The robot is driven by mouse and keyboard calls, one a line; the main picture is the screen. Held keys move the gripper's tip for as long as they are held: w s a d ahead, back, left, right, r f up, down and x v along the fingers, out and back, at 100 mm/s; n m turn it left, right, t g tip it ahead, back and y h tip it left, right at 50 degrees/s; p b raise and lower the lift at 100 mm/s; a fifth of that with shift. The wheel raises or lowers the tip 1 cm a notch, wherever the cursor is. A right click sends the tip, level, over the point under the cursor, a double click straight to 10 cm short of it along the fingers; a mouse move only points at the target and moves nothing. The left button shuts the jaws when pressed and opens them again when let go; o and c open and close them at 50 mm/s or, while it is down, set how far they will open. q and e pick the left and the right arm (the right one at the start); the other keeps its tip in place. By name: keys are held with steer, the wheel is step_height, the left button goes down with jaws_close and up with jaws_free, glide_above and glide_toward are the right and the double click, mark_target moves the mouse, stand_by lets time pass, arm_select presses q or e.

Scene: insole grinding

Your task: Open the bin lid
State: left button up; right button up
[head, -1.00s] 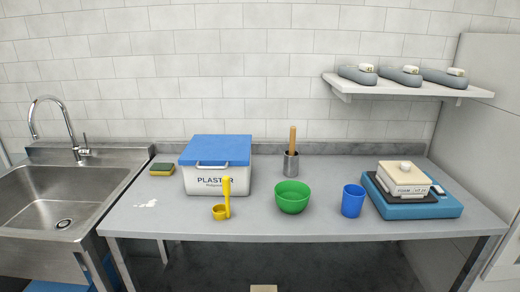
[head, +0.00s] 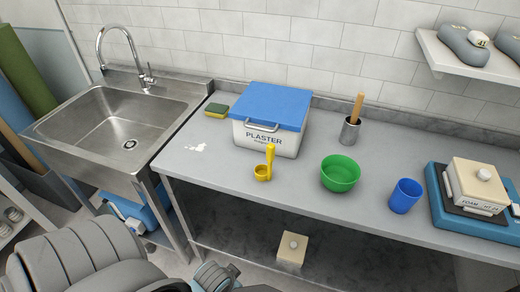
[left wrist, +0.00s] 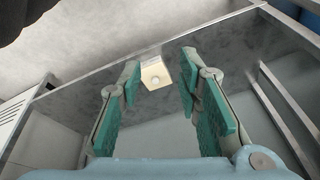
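The plaster bin (head: 268,134) is a white box labelled PLASTER, standing on the grey worktop. Its blue lid (head: 271,105) lies flat over the top and is closed. A grey handle (head: 262,126) shows at the front, just under the lid. My left gripper (left wrist: 158,84) shows in the left wrist view with its green-padded fingers apart and nothing between them. It is away from the bin, which does not show in that view. In the head view only grey parts of my arm show at the lower left. My right gripper is not in view.
A yellow scoop (head: 263,170) stands right in front of the bin. A sponge (head: 216,110) lies left of it. A green bowl (head: 340,173), a blue cup (head: 405,196) and a metal pot (head: 349,132) stand to the right. A sink (head: 110,118) adjoins on the left.

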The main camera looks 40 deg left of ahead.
arm_select(q)
steer(key=w+d+r+t+h+p, duration=0.1)
steer(key=w+r+p, duration=0.1)
steer(key=r, duration=0.6)
steer(key=w+d+r+t+h+p, duration=0.1)
steer(key=w+d+r+t+p, duration=0.1)
steer(key=r, duration=0.5)
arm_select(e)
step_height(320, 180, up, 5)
arm_select(q)
steer(key=n+t, duration=1)
steer(key=n, duration=0.9)
glide_toward(260, 129)
steer(key=b+x, duration=0.2)
steer(key=x, duration=0.1)
steer(key=b+x, duration=0.2)
steer(key=x, duration=0.1)
steer(key=b+x, duration=0.2)
steer(key=x, duration=0.1)
steer(key=shift+w+a+f, duration=0.25)
steer(key=shift+w+f, duration=0.1)
steer(key=shift+f, duration=0.15)
steer(key=shift+w, duration=0.35)
steer(key=shift+w+d+r, duration=0.1)
steer(key=shift+r, duration=0.1)
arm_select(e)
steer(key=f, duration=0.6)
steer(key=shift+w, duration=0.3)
